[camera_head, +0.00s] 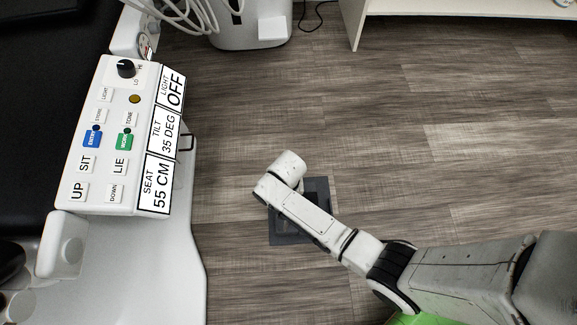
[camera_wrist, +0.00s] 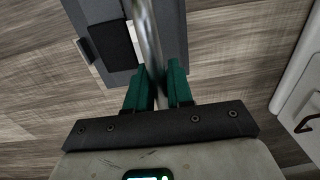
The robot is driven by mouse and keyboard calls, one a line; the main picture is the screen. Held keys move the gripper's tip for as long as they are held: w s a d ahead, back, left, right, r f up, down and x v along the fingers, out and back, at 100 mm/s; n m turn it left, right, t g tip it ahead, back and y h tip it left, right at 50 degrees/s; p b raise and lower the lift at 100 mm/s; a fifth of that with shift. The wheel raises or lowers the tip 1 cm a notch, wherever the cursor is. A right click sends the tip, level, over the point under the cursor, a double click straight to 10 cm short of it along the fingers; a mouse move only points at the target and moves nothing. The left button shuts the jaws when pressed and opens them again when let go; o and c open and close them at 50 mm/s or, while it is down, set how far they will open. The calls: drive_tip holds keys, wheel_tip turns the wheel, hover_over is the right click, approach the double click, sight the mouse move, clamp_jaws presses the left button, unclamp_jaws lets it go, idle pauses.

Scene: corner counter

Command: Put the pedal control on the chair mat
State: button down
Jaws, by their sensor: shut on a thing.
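The chair mat (camera_head: 321,190) is a dark grey rectangle on the wood floor, partly hidden by my arm in the head view. The mat also shows at the top of the wrist view (camera_wrist: 176,28). The pedal control (camera_wrist: 116,46) shows there as a black pad and a shiny metal bar, over the mat in the picture. My gripper (camera_wrist: 158,72), with green fingers, is shut on the metal bar. I cannot tell whether the pedal control touches the mat. In the head view the fingers are hidden beneath my arm.
A white chair unit with a button panel (camera_head: 117,135) stands at the left, close to the mat. A white machine with hoses (camera_head: 252,30) stands at the back, and a white shelf (camera_head: 450,8) at the top right. The floor (camera_head: 440,140) right of the mat is clear.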

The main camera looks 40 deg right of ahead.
drive_tip(key=shift+w+f+b, duration=0.3)
drive_tip(key=shift+w+f, duration=0.05)
drive_tip(key=shift+f+b, duration=0.9)
drive_tip(key=shift+f, duration=0.65)
drive_tip(key=c, duration=1.3)
unclamp_jaws()
drive_tip(key=shift+s+f, duration=0.1)
drive_tip(key=shift+s, duration=0.05)
drive_tip(key=shift+c, duration=0.2)
drive_tip(key=o, duration=0.3)
drive_tip(key=shift+d, duration=0.1)
drive_tip(key=shift+o, duration=0.2)
wheel_tip(320, 180, up, 12)
drive_tip(key=p, duration=0.6)
drive_tip(key=shift+d+p, duration=0.1)
drive_tip(key=shift+p, duration=0.3)
